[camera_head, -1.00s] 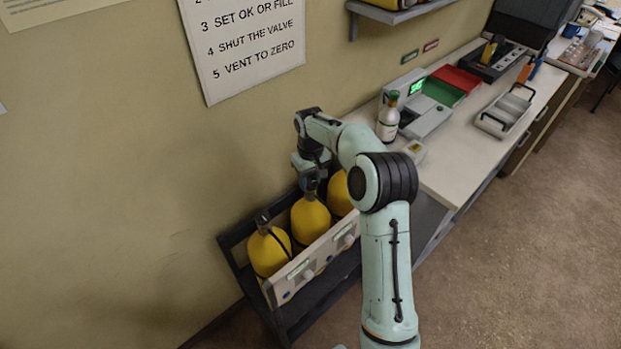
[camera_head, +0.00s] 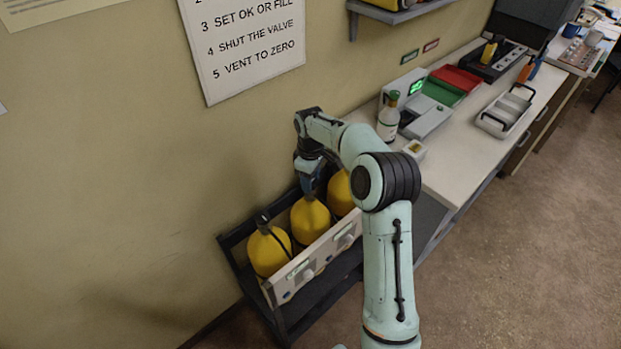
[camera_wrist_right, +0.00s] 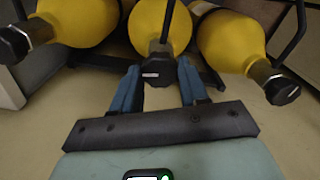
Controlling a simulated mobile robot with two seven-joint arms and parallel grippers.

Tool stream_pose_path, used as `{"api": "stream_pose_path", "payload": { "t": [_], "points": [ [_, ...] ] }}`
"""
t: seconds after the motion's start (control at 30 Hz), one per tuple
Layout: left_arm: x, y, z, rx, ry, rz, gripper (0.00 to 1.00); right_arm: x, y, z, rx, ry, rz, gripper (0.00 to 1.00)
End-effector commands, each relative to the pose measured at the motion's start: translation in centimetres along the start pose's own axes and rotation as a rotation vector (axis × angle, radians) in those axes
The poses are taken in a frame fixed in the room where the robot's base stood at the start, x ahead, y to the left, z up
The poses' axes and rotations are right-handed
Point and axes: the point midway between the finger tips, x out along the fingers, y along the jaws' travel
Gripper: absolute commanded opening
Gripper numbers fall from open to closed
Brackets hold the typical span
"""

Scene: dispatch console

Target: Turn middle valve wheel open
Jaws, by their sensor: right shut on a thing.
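The middle yellow cylinder (camera_head: 310,221) stands in the rack between two like it. Its black valve wheel (camera_wrist_right: 158,71) with a pale mark shows in the right wrist view. My right gripper (camera_head: 309,187) comes down on it from above. In the wrist view the blue fingers of this gripper (camera_wrist_right: 160,78) are on either side of the wheel, shut on it. In the head view the gripper hides the wheel. How far the wheel is turned I cannot tell. My left gripper is not in view.
The left cylinder (camera_head: 268,251) and right cylinder (camera_head: 340,192) stand close beside, with black tops. A pale front panel (camera_head: 309,270) with knobs runs along the dark rack. A bench (camera_head: 465,150) with a small bottle (camera_head: 388,118) and trays stands to the right. The wall is close behind.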

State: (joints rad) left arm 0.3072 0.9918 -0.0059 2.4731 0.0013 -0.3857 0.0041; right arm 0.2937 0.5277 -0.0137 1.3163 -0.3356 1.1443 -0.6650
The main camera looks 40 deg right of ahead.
Motion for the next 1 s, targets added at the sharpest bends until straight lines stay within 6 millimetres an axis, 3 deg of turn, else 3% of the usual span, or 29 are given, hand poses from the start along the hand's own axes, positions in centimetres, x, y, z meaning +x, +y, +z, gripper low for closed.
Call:
{"api": "stream_pose_path", "payload": {
  "t": [0.4, 0.43, 0.5, 0.83, 1.0],
  "points": [
    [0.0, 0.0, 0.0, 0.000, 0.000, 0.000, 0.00, -0.1, 0.1, -0.1, -0.010, 0.004, 0.003, 0.13],
    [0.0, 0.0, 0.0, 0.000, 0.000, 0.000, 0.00, -0.1, 0.0, -0.1, -0.010, 0.004, 0.003, 0.50],
    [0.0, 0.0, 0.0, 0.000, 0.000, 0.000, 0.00, -0.1, 0.0, -0.1, -0.009, 0.004, 0.003, 0.69],
    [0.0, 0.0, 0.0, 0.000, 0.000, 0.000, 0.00, -0.3, 0.0, -0.1, -0.007, 0.002, 0.002, 0.69],
    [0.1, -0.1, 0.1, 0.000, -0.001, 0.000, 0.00, -2.3, 0.1, -0.1, -0.007, 0.005, 0.004, 0.69]
  ]
}}
